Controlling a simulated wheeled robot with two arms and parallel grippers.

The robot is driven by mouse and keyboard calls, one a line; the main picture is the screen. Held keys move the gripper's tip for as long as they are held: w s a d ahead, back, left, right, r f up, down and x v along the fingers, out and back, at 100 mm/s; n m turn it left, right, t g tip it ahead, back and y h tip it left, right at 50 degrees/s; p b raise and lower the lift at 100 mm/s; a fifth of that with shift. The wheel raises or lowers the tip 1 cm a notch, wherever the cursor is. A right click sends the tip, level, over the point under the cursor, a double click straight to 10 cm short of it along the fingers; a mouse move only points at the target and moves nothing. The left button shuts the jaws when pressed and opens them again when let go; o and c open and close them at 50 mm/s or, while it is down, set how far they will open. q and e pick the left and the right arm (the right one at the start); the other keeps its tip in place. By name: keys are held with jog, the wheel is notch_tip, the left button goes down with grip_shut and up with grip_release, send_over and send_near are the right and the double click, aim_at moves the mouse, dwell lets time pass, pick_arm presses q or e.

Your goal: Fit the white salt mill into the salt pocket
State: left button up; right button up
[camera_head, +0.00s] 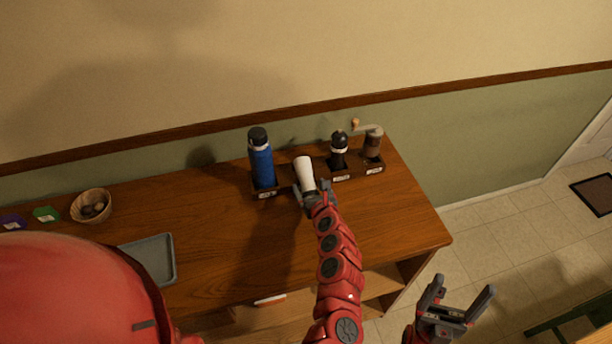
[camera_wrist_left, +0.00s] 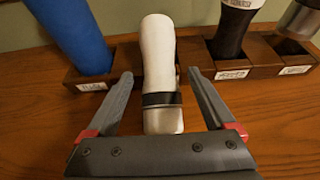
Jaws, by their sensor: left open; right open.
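The white salt mill (camera_head: 304,172), white with a black band and silver end, is between the open fingers of my left gripper (camera_head: 316,190). In the left wrist view the mill (camera_wrist_left: 158,55) is between the fingertips (camera_wrist_left: 158,78), with visible gaps on both sides. Its silver end is toward me, overlapping the front of the dark wooden holder (camera_wrist_left: 128,58). It hides the holder's second pocket and any label there. I cannot tell what supports the mill. My right gripper (camera_head: 455,300) is open and empty, off the counter's right end.
The holder also carries a blue bottle (camera_head: 261,163) left of the mill, and a black mill (camera_head: 338,155) and a crank grinder (camera_head: 373,145) on the right. A bowl (camera_head: 91,206) and grey tray (camera_head: 150,258) are at left. The counter in front of the holder is mostly clear.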

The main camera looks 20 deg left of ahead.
aim_at(306, 179)
pick_arm(q)
jog(key=w+a, duration=0.1)
jog(key=w+a+p, duration=0.1)
jog(key=w, duration=0.1)
jog(key=shift+f, duration=0.2)
jog(key=shift+w+a+f, duration=0.15)
jog(key=shift+w+f, duration=0.05)
jog(key=shift+f, duration=0.15)
grip_shut()
